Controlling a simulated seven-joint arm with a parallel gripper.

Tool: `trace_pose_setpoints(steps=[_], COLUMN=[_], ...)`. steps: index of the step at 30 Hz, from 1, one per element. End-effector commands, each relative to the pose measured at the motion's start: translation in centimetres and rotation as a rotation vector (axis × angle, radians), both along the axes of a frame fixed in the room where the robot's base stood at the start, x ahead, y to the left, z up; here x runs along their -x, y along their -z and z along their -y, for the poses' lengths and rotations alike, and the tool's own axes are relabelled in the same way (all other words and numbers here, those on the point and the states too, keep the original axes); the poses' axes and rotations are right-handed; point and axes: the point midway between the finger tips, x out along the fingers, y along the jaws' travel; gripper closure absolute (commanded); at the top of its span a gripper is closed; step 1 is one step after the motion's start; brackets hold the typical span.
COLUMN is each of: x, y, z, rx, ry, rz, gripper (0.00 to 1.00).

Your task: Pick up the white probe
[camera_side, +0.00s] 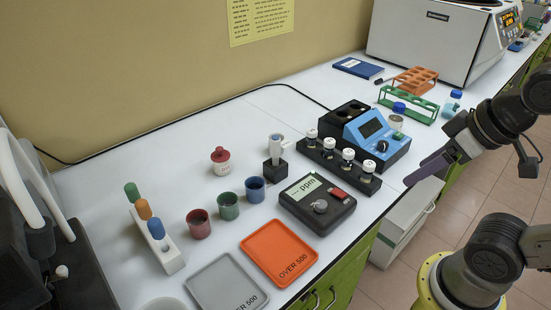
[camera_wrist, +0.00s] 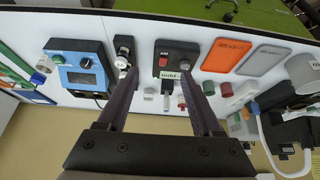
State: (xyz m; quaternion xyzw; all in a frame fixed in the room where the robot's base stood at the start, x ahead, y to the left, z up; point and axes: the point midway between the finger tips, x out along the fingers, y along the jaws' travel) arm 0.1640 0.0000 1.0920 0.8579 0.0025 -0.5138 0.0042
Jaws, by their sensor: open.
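The white probe (camera_side: 277,142) stands upright in a small black holder (camera_side: 274,170) on the bench, behind the dark ppm meter (camera_side: 316,203). In the wrist view a small pale upright piece that looks like the probe (camera_wrist: 167,101) shows between my fingers, beside the meter (camera_wrist: 176,60). My gripper (camera_side: 410,181) is at the right in the side view, beyond the bench's front edge and well apart from the probe. In the wrist view its two dark purple fingers (camera_wrist: 158,72) are spread with nothing held between them.
A black rack of white-capped vials (camera_side: 343,160) and a blue instrument (camera_side: 374,130) stand right of the meter. Red, green and blue cups (camera_side: 228,206) stand left of the probe. An orange tray (camera_side: 278,252) and a grey tray (camera_side: 227,285) lie in front.

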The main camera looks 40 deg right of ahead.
Motion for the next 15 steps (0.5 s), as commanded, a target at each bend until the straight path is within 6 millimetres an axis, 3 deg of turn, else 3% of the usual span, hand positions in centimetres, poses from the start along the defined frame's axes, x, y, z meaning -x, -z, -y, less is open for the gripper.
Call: trace_pose_setpoints(steps=[5,11,15], x=[0.4,-1.9,-5.1], y=[-0.1,-5.2,-8.6], z=[0.0,0.0,-0.2], rx=[0.061,0.199,0.283], ry=[-0.117,-0.384,-0.578], rz=[-0.024,-0.022,-0.056], gripper=[0.33,0.33,0.33])
